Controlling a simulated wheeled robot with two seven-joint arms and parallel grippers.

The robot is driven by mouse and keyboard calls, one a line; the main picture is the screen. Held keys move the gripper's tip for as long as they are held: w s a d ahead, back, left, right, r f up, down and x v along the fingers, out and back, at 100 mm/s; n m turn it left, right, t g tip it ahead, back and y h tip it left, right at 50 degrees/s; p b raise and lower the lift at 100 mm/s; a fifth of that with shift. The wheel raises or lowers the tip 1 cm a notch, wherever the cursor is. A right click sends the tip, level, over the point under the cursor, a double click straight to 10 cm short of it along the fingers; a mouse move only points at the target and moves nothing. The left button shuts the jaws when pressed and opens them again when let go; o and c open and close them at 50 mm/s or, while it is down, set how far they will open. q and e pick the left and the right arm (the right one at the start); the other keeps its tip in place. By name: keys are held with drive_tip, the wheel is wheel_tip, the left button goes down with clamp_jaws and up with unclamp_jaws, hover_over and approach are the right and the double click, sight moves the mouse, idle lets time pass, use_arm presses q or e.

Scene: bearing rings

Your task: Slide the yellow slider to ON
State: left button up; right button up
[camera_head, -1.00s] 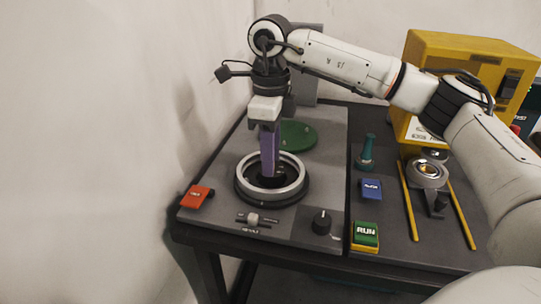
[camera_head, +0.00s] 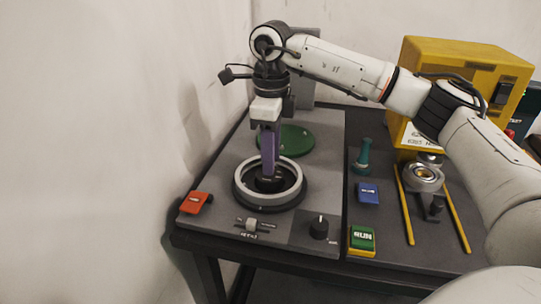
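A small slider (camera_head: 251,225) with a pale grey knob sits in a short slot on the front edge of the dark panel. It does not look yellow, and the lettering around it is too small to read. My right gripper (camera_head: 268,178) points straight down over the round ring fixture (camera_head: 240,192), behind the slider and apart from it. Its lower part shows as a purple strip reaching into the ring. I cannot tell whether that strip is the fingers or something held, or whether the gripper is open. My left gripper is not in view.
A red button (camera_head: 195,202) is left of the slider; a black knob (camera_head: 319,227) and a green RUN button (camera_head: 362,240) are right. A blue button (camera_head: 368,193), teal peg (camera_head: 362,157), yellow rails (camera_head: 405,205) and yellow machine (camera_head: 460,70) stand farther right. A green disc (camera_head: 298,139) lies behind.

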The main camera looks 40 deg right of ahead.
wheel_tip(320, 180, up, 10)
drive_tip(key=p, duration=0.1)
drive_tip(key=shift+r, duration=0.15)
idle(0.5)
